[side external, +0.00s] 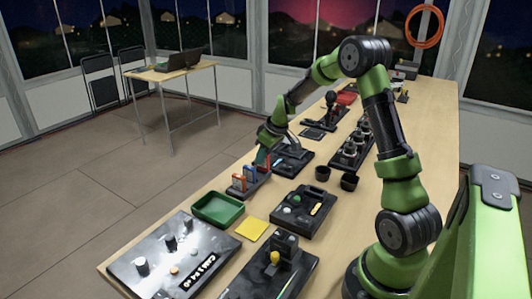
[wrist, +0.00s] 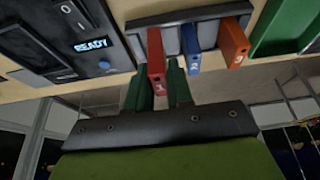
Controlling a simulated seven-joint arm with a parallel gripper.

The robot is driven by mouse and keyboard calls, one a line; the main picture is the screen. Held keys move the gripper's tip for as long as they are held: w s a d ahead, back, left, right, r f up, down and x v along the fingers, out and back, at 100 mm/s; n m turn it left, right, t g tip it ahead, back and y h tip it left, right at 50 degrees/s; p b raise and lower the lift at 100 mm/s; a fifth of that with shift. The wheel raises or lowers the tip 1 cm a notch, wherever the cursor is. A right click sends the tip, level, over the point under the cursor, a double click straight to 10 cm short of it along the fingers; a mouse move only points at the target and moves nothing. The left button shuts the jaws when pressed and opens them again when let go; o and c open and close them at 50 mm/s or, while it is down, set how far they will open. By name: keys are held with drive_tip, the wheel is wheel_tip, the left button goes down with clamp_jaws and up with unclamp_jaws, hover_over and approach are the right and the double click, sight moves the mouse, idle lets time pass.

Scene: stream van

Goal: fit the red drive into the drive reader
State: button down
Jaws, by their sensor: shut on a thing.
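The red drive (wrist: 156,50) stands in line with the others at the rack (wrist: 131,24), at the end nearest the READY panel. My gripper (wrist: 158,82) has its two green fingers on either side of the red drive and is shut on it. I cannot tell whether the drive is still seated in its slot. In the side view my gripper (side external: 262,158) is low over the rack (side external: 259,187) and largely hides the red drive. A dark unit with a lit READY display (wrist: 90,45), seemingly the drive reader, is beside the rack; its slot is not clear.
A blue drive (wrist: 190,50) and an orange drive (wrist: 233,42) stand close beside the red one. A green tray (side external: 218,209) and a yellow pad (side external: 251,229) lie nearer the camera.

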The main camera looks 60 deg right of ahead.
drive_tip(key=shift+w+d+f, duration=0.1)
drive_tip(key=shift+w+d, duration=0.2)
drive_tip(key=shift+w, duration=0.3)
drive_tip(key=shift+w+d+f, duration=0.2)
drive_tip(key=shift+w, duration=0.2)
drive_tip(key=shift+w+d+f, duration=0.2)
drive_tip(key=shift+w, duration=0.2)
wheel_tip(320, 180, down, 2)
drive_tip(key=shift+f, duration=0.2)
drive_tip(key=shift+f, duration=0.15)
drive_tip(key=c, duration=1)
unclamp_jaws()
